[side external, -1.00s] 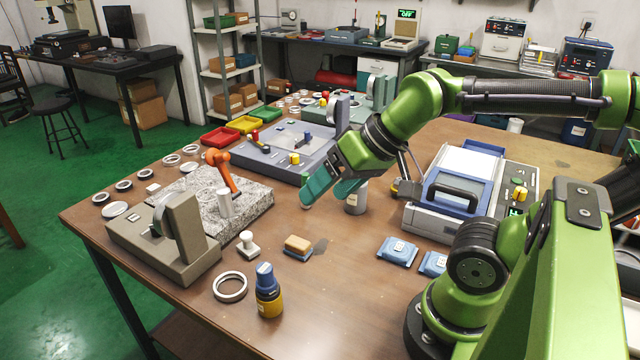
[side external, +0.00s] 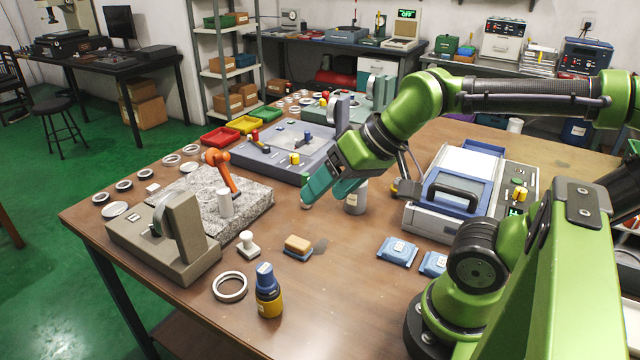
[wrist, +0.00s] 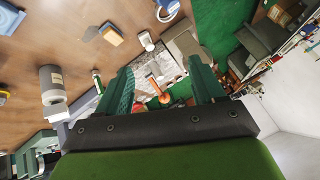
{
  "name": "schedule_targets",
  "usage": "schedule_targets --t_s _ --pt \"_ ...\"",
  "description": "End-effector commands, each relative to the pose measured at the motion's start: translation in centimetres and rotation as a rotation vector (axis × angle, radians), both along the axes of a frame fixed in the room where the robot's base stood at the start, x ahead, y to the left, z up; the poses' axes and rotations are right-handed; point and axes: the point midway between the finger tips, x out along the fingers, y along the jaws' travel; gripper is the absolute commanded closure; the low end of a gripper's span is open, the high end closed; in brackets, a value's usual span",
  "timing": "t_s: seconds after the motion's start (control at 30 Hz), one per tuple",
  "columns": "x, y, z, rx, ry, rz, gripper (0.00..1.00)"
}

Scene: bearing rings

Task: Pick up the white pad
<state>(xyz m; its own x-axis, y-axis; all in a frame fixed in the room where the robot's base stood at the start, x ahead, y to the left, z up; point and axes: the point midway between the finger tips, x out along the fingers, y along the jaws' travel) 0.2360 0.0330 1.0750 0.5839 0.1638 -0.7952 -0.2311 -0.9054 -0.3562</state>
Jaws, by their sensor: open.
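A small flat white square (side external: 152,188), which looks like the white pad, lies on the table's left part among the bearing rings, behind the granite slab. I cannot make it out in the wrist view. My gripper (side external: 328,190) hangs over the middle of the table, well to the right of the white square, with its teal fingers apart and nothing between them. In the wrist view my gripper (wrist: 162,84) also shows its two fingers spread and empty.
The granite slab (side external: 262,200) with an orange-armed stand and a beige gauge block (side external: 180,262) stand left. A white knobbed piece (side external: 248,246), tan-and-blue block (side external: 298,244), ring (side external: 230,272) and bottle (side external: 268,300) are in front. A grey cylinder (side external: 356,202) stands close beside my gripper.

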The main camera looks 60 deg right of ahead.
Motion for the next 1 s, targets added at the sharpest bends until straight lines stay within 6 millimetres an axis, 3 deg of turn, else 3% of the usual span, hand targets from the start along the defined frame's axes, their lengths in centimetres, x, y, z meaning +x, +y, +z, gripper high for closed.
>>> schedule_targets --t_s 0.23,0.37,0.67,1.0 --pt "0.3 0.1 -1.0 0.001 0.045 0.002 0.32" --pt "2.4 0.0 -1.7 -0.008 0.122 0.008 0.32" --pt "11.7 -0.7 -3.5 -0.078 0.354 0.057 0.32" --pt "21.8 -2.0 -8.5 -0.185 0.579 0.117 0.32"
